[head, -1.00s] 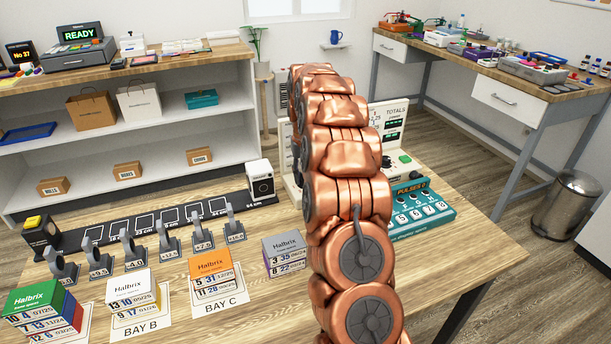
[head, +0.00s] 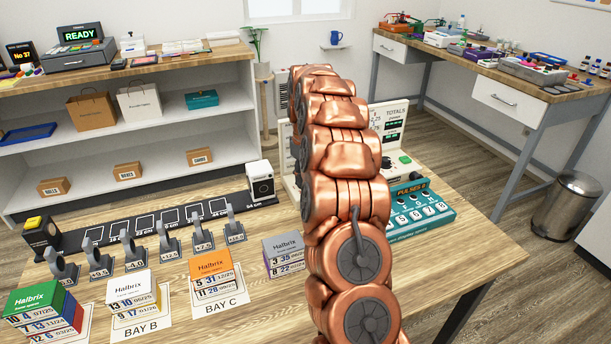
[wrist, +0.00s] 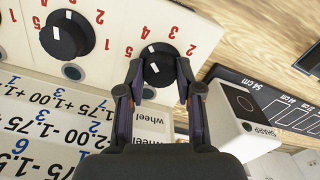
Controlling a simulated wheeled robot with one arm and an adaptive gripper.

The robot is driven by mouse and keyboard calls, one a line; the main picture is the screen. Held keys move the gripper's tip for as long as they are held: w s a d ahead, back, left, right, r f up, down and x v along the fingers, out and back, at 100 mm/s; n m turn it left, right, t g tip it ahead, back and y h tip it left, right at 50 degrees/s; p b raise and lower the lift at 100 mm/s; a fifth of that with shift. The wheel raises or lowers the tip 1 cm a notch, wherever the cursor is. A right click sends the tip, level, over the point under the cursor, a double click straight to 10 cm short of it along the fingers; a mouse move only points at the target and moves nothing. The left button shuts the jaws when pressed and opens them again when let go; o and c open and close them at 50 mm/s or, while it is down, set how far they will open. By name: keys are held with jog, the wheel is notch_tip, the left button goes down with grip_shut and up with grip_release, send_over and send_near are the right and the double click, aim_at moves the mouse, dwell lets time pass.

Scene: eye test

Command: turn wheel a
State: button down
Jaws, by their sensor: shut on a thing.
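In the wrist view, a black round knob (wrist: 160,58) sits on a cream panel with red numbers around it. A short white mark shows on its upper left part. My gripper (wrist: 158,72) has one finger on each side of the knob and is shut on it. Labels reading "wheel" lie below, with their letters partly hidden by my gripper, so I cannot tell from them whether this is wheel a. A second, similar black knob (wrist: 66,34) is on the panel to the left, apart from my fingers.
A white box with a black face (wrist: 242,108) stands close to the right of my gripper. It also shows in the head view (head: 262,182). A teal pulse unit (head: 422,212) stands right of my arm. Several stacked blocks stand at the table's left.

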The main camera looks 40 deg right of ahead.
jog(key=shift+s, duration=0.1)
jog(key=c, duration=0.8)
grip_release()
jog(key=shift+o, duration=0.2)
jog(key=shift+r, duration=0.1)
notch_tip(320, 180, up, 12)
dwell(0.4)
